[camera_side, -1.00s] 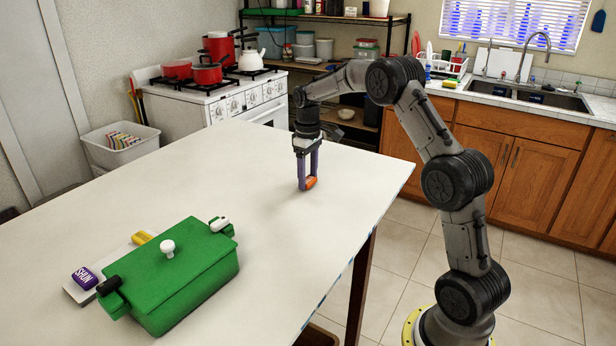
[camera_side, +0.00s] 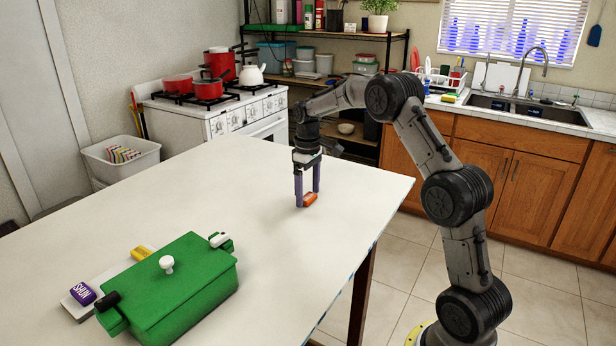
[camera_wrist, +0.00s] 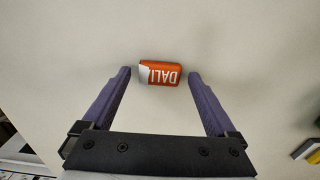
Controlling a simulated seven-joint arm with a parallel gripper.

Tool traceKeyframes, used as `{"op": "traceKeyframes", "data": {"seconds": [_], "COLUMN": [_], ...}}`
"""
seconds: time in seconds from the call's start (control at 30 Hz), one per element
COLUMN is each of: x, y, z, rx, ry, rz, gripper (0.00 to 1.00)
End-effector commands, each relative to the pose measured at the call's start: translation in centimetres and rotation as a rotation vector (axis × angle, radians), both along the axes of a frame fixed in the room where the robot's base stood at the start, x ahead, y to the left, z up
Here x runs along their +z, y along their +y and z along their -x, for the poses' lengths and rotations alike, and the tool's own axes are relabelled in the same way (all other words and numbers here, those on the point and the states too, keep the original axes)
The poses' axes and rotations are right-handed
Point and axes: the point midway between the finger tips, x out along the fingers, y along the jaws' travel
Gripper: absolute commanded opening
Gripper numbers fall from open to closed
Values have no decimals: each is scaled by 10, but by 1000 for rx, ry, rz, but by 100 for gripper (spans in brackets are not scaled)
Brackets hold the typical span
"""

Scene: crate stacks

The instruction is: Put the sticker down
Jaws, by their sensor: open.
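The sticker is an orange block with a white end and white "DALI" lettering (camera_wrist: 160,74). It lies on the white table, and it also shows in the side view (camera_side: 310,199). My gripper (camera_side: 307,198) points down over it with its purple fingers spread. In the wrist view my gripper (camera_wrist: 160,76) has one fingertip on each side of the block, with a clear gap at both sides. The block is between the fingertips and not gripped.
A green lidded box with a white knob (camera_side: 190,290) stands at the table's front left. Behind it, a purple "SHUN" block (camera_side: 82,294) and a yellow block (camera_side: 141,253) are at a pale slab (camera_side: 76,311). The table (camera_side: 230,200) between box and gripper is clear.

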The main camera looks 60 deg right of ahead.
Motion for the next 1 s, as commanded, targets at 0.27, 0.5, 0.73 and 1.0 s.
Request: {"op": "traceKeyframes", "data": {"seconds": [0.27,0.5,0.73,1.0], "x": [51,96,117,160], "y": [-1,0,1,63], "z": [-1,0,0,35], "rx": [0,0,0,7], "ry": [-5,-3,-3,-87], "rz": [3,2,1,35], "gripper": [93,93,93,93]}}
